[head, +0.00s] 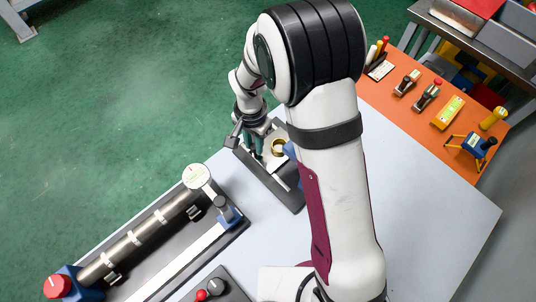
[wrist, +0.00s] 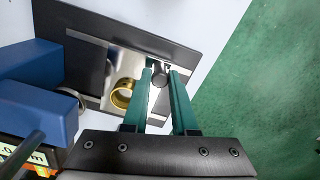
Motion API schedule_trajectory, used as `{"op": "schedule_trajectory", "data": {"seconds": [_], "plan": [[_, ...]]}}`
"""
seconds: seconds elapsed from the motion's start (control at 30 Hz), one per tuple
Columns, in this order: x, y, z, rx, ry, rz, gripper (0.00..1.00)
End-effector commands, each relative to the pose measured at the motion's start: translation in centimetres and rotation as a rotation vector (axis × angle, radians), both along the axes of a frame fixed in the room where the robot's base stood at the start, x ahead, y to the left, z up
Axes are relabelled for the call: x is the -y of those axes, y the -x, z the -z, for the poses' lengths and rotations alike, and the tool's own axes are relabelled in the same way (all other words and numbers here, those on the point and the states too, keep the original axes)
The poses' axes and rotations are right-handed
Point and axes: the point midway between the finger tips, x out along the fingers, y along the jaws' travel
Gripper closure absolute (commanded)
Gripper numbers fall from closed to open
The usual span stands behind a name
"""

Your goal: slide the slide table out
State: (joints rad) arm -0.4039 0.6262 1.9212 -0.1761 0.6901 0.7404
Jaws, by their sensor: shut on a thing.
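The slide table, a shiny metal plate (wrist: 124,66), sits on pale rails on a dark base (wrist: 185,32) in the wrist view. A brass ring (wrist: 121,94) stands on the plate. My gripper (wrist: 161,73) has its green fingers on both sides of a dark round knob (wrist: 160,75) at the plate's edge and is shut on it. In the head view the dark base (head: 268,184) lies at the table's far edge, with the brass ring (head: 279,147) on it. My gripper (head: 257,154) reaches down to its left part. My arm hides its right end.
A blue block (wrist: 35,80) stands beside the plate. A long fixture with a metal pipe (head: 138,238) and red knob lies at the front left. An orange board (head: 415,108) with several clamps is at the right. The grey tabletop (head: 430,220) right of my arm is clear.

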Motion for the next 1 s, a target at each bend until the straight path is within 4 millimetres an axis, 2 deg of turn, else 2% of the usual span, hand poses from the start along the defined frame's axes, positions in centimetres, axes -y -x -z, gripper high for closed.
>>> {"op": "schedule_trajectory", "data": {"seconds": [0.1,0.2,0.53,0.57,0.7,0.73,1.0], "plan": [[-1.6,-1.8,0.0,0.004,0.0,-0.003,1.0],[-2.4,-2.5,0.0,0.004,0.0,-0.001,1.0],[-2.9,-2.9,-0.1,0.011,-0.004,-0.003,1.0],[-2.9,-2.9,-0.1,0.011,-0.004,-0.003,0.72],[-2.8,-2.8,-0.1,0.009,-0.003,-0.003,0.46],[-2.8,-2.8,-0.1,0.007,-0.003,-0.002,0.43],[-2.7,-2.7,-0.1,0.004,0.0,-0.001,0.43]]}}
